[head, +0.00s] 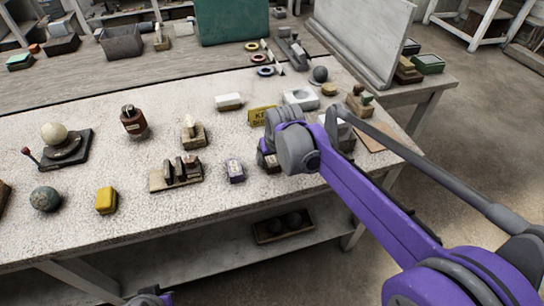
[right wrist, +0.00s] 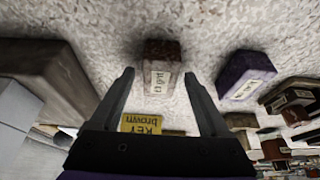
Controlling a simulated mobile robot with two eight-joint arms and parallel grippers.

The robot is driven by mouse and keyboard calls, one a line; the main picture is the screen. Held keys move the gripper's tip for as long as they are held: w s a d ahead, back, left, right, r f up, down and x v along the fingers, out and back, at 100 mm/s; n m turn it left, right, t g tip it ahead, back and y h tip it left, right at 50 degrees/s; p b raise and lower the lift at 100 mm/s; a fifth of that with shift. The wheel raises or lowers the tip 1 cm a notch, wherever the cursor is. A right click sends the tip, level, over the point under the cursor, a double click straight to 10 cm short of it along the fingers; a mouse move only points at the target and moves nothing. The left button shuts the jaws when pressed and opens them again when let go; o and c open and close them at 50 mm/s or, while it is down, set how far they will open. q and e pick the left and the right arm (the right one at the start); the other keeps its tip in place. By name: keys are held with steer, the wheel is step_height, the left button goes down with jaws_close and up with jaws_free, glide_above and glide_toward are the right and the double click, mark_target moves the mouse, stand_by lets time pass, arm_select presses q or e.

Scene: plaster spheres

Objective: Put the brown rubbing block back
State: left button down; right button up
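A brown block (right wrist: 162,52) with a pale label, which seems to read "grit", lies on the speckled tabletop in the right wrist view. My right gripper (right wrist: 161,78) is open, its two fingers apart on either side of the near part of the view, with the block ahead between them. I cannot tell whether they touch it. In the head view my right wrist (head: 298,150) largely hides this spot. A yellow card (head: 262,115) reads "KEY brown" in the wrist view (right wrist: 142,122).
A purple labelled block (head: 235,171) stands just left of my right wrist; it also shows in the wrist view (right wrist: 244,80). A yellow block (head: 106,200), a brown jar (head: 133,122) and a white-topped block (head: 229,102) stand on the table. The front middle is fairly clear.

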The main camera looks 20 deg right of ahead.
steer(key=p+v, duration=0.2)
steer(key=v, duration=0.9)
steer(key=s+d+f, duration=0.1)
steer(key=s+f, duration=0.6)
steer(key=s, duration=0.5)
steer(key=s+d+f, duration=0.1)
steer(key=s+f, duration=0.7)
steer(key=s, duration=0.4)
steer(key=shift+d+t, duration=0.3)
